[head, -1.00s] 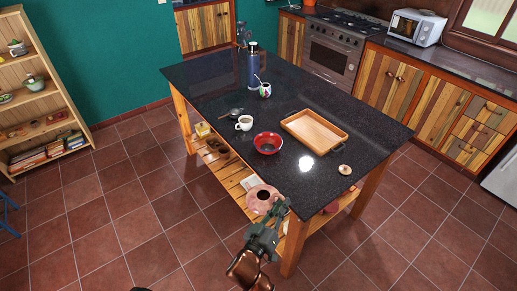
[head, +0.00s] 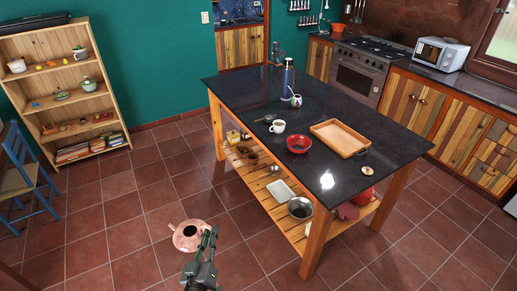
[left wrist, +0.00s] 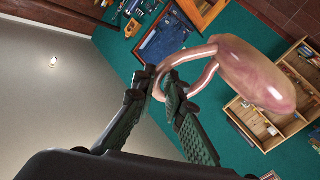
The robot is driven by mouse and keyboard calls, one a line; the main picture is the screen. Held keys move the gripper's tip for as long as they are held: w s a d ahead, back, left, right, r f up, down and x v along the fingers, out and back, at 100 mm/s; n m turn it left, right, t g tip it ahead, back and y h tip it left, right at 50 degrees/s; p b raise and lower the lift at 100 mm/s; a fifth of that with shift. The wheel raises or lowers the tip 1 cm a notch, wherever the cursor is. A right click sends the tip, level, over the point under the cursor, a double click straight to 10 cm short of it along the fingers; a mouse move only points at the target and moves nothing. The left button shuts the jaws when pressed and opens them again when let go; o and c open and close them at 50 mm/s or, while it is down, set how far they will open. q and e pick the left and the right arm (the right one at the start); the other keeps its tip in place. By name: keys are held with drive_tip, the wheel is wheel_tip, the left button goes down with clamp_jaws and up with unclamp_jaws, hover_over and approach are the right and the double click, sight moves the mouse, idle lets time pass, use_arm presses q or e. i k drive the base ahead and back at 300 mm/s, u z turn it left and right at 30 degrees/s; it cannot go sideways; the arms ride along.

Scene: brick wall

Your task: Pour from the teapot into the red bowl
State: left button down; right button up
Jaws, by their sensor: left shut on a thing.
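The teapot is a pinkish, rounded pot (head: 187,236) held out over the floor, left of the island table. In the left wrist view the teapot (left wrist: 255,72) hangs from its looped handle. My left gripper (head: 208,236) is shut on that handle, and its fingers (left wrist: 160,88) show close up in the left wrist view. The red bowl (head: 298,145) sits upright on the dark island top, right of and beyond the teapot, well apart from it. My right gripper is not in view.
The island table (head: 262,110) also bears a wooden tray (head: 338,138), a white mug (head: 277,127), a blue flask (head: 288,80), a patterned cup (head: 296,101) and a small round lid (head: 366,169). A shelf (head: 60,98) and a blue chair (head: 30,175) stand left. Floor between is clear.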

sight(296, 143)
drive_tip(key=u, duration=0.45)
drive_tip(key=k, duration=0.6)
drive_tip(key=u, duration=0.5)
drive_tip(key=i, duration=1.6)
drive_tip(key=z, duration=1.25)
drive_tip(key=i, duration=0.45)
drive_tip(key=z, duration=0.6)
